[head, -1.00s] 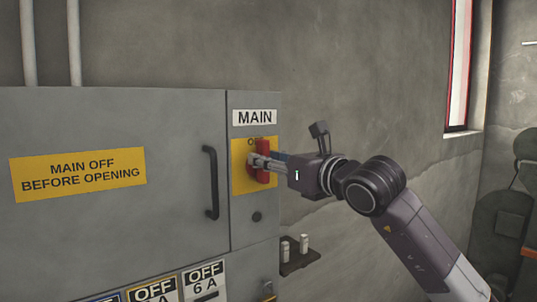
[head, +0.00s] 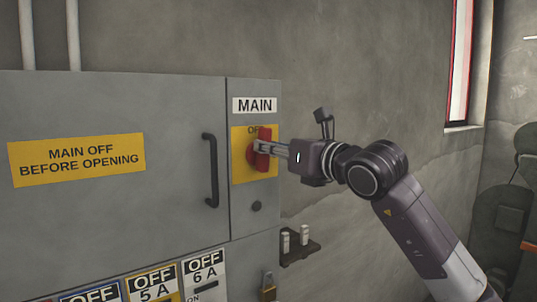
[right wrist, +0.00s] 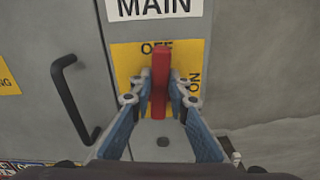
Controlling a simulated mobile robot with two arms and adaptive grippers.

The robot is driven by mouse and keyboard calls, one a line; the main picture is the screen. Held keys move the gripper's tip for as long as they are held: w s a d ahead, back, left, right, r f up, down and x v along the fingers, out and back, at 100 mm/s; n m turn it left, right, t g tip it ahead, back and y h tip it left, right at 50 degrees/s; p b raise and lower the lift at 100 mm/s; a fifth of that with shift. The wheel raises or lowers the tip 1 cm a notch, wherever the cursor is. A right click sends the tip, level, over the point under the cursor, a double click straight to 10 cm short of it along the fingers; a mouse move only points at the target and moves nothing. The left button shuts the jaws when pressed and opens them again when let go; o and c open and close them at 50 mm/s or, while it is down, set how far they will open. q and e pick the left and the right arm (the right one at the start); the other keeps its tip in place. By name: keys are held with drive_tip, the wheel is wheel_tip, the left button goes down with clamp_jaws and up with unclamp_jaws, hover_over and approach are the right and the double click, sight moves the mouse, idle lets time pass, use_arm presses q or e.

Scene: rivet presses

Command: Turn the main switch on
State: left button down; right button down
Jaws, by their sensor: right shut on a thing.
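The main switch is a red rotary handle (head: 263,149) on a yellow plate (head: 240,172) below the MAIN label (head: 255,105). In the right wrist view the red handle (right wrist: 161,78) stands upright, its upper end at the OFF mark. The ON mark (right wrist: 194,82) is on the plate's right side. My right gripper (head: 264,147) reaches in from the right and is shut on the handle. Its two blue-padded fingers (right wrist: 160,102) flank the handle left and right. The fingers hide part of the plate. My left gripper is not in view.
The grey cabinet door (head: 110,110) has a black pull handle (head: 211,170) just left of the switch. Below are OFF-labelled switch plates (head: 205,277) and a padlock (head: 268,288). A small wall shelf (head: 300,248) holds pale cylinders.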

drive_tip(key=m+b, duration=0.4)
drive_tip(key=m, duration=0.1)
drive_tip(key=d+f+m+b, duration=0.1)
drive_tip(key=m+b, duration=0.4)
drive_tip(key=m, duration=0.1)
drive_tip(key=w+f+m+b, duration=0.1)
drive_tip(key=m+b, duration=0.4)
drive_tip(key=shift+d+m, duration=0.3)
idle(0.4)
drive_tip(key=c, duration=1.8)
unclamp_jaws()
drive_tip(key=shift+d, duration=0.1)
drive_tip(key=shift+c, duration=0.2)
drive_tip(key=v, duration=1.2)
drive_tip(key=shift+f, duration=0.1)
